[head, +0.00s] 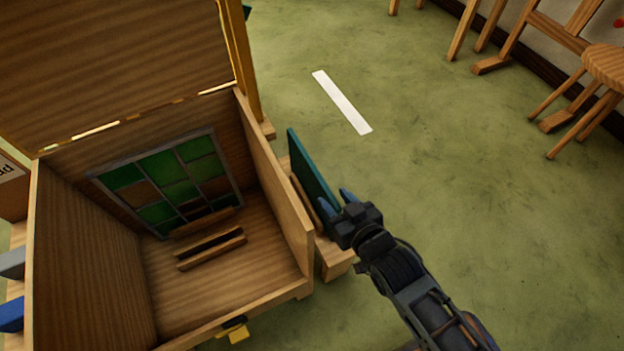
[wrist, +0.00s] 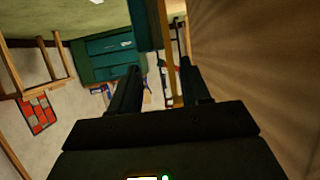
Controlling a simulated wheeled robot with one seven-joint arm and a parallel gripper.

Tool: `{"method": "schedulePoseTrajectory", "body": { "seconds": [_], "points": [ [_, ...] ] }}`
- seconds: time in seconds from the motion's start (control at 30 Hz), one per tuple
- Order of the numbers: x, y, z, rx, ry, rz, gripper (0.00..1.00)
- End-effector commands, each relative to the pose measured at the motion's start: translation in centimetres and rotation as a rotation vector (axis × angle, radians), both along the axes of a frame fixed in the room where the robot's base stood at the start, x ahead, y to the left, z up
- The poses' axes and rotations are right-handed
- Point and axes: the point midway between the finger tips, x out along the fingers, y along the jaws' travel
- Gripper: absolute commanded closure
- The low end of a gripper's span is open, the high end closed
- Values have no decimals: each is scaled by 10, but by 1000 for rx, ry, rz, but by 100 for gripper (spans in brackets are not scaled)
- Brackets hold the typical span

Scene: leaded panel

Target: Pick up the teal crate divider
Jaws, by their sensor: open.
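The teal crate divider (head: 311,168) stands on edge as a thin panel against the outer right side of the open wooden chest, in the head view. In the wrist view a teal panel (wrist: 145,24), which looks like the divider, shows at the top, beyond the fingers. My gripper (head: 336,201) is open at the divider's near end, with its blue-tipped fingers apart. One fingertip shows on either side of that end in the head view. In the wrist view my gripper (wrist: 158,72) has nothing clearly held between its fingers. I cannot tell whether either finger touches the divider.
The wooden chest (head: 274,190) stands open close left of my gripper, with a green and brown leaded panel (head: 178,179) inside. A wooden ledge (head: 336,262) juts out beneath the divider. Green floor with a white strip (head: 341,101) is clear to the right. Wooden furniture (head: 600,75) stands far right.

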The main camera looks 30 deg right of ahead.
Motion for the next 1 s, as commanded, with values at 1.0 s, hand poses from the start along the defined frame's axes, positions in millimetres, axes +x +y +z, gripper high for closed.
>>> {"method": "schedulePoseTrajectory", "body": {
  "seconds": [1.0],
  "points": [
    [90,-7,-27,0,5,-1,53]
  ]
}}
